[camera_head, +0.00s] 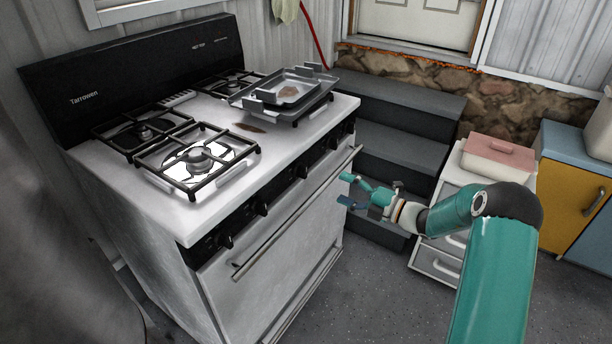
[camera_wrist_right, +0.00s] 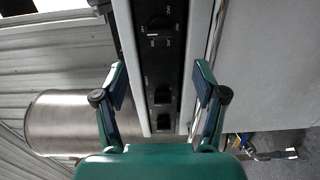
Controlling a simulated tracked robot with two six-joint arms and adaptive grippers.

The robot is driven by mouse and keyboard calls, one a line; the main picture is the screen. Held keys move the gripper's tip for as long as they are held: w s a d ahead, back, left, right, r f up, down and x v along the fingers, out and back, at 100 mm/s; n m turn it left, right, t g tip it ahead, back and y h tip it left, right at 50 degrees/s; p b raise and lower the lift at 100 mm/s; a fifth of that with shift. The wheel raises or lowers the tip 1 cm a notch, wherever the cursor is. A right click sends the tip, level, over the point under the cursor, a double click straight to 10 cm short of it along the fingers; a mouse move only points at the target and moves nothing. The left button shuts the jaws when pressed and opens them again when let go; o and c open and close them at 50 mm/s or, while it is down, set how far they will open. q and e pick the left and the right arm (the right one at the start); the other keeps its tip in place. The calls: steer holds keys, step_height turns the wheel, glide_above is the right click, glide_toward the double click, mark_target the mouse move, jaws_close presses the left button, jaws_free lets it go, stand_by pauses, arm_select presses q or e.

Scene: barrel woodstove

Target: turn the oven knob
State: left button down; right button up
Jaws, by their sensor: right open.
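The white stove (camera_head: 165,205) has a black front strip with several black knobs, among them one at the near end (camera_head: 225,240) and one farther along (camera_head: 302,171). I cannot tell which is the oven knob. My right gripper (camera_head: 346,189) is open and empty, in front of the stove's far half, with its fingers toward the front. In the right wrist view, the open fingers (camera_wrist_right: 160,70) frame the knob strip, with one knob (camera_wrist_right: 160,22) above the fingertips and a second knob (camera_wrist_right: 163,95) between the fingers, apart from them. My left gripper is not in view.
A long oven door handle (camera_head: 300,212) runs below the knobs. Grey pans (camera_head: 285,92) sit on the far burners. Dark steps (camera_head: 400,145) stand behind my right gripper, and a white drawer unit (camera_head: 437,262) is to its right. The floor before the stove is clear.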

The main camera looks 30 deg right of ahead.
mark_target(306, 175)
steer(key=x, duration=1.2)
steer(key=shift+a, duration=0.15)
steer(key=c, duration=1)
steer(key=shift+a, duration=0.25)
steer(key=shift+c, duration=0.7)
steer(key=shift+d+f, duration=0.1)
steer(key=shift+d, duration=0.05)
